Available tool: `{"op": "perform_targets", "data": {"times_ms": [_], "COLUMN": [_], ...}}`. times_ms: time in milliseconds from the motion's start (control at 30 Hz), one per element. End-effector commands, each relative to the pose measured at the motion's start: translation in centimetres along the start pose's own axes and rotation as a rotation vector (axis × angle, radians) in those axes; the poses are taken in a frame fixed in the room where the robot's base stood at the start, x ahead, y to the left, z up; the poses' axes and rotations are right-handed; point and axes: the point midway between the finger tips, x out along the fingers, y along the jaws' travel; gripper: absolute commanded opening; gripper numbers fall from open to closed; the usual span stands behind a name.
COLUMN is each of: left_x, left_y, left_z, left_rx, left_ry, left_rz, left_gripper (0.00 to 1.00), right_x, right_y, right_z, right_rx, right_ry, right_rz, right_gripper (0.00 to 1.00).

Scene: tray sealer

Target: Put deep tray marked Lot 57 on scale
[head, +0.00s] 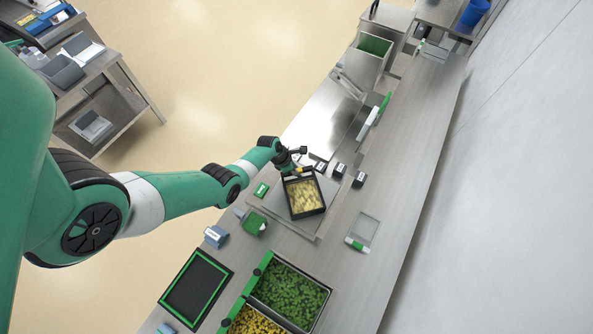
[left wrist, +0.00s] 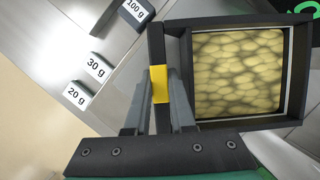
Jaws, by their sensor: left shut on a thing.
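A black tray with yellow, lumpy contents (head: 309,215) shows in the head view over a square grey metal plate (head: 313,235), which looks like the scale. In the left wrist view, the tray's black rim (left wrist: 245,23) fills the right side. My left gripper (head: 291,172) is shut on a black bar with a yellow band at the tray's side. In the left wrist view, its fingers (left wrist: 158,105) close around that bar. I cannot tell whether the tray touches the plate. No Lot 57 marking is readable. My right gripper is out of view.
Weight blocks marked 20 g (left wrist: 77,94), 30 g (left wrist: 97,66) and 100 g (left wrist: 136,12) stand near the tray. Green items (head: 255,223), a bin of green pieces (head: 290,297), a green-edged black frame (head: 196,290) and a clear flat container (head: 362,231) lie around the plate.

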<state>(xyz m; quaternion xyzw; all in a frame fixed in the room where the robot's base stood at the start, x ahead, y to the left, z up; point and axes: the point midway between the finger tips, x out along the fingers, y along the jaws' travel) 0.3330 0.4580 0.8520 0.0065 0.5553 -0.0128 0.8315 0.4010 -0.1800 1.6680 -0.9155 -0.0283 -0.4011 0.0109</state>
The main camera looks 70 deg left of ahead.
Motion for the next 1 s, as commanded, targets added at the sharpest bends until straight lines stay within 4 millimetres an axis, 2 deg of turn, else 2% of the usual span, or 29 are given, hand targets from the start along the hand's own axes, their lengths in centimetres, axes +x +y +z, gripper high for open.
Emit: {"op": "perform_targets", "data": {"times_ms": [800,833,1000], "left_x": [-0.14,-0.14,-0.13], "left_y": [0.04,0.04,0.03], "left_z": [-0.01,-0.01,-0.03], "left_rx": [0.0,0.0,0.0], "left_ry": [-0.001,-0.001,-0.001], "left_rz": [0.0,0.0,0.0], "left_gripper": [0.0,0.28,0.57], "right_x": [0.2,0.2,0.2], "right_y": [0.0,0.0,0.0], "right_z": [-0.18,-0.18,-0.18], "right_rx": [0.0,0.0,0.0], "right_ry": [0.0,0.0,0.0], "right_rz": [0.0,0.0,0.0], "right_gripper": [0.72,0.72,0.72]}}
